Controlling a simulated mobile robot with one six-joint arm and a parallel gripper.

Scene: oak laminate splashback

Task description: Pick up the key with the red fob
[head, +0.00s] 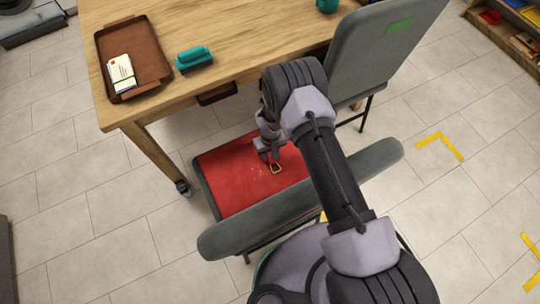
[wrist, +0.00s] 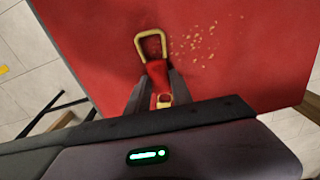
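The key with the red fob (wrist: 157,72) is at the red chair seat, in front of my gripper. Its brass loop (wrist: 151,43) points away from my gripper, and a small brass part shows between the finger bases. In the head view the brass loop (head: 276,169) shows just below the fingertips. My gripper (wrist: 158,82) has a finger against each side of the red fob and looks shut on it. A dark shadow lies around the loop; whether the key touches the seat I cannot tell.
The red seat (head: 225,180) has yellowish crumbs (wrist: 200,42) beside the key. A grey armrest-like pad (head: 235,238) borders it in front and a grey backrest (head: 375,60) behind. The wooden table (head: 235,25) holds a brown tray (head: 148,52) with cards and a teal object (head: 194,58).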

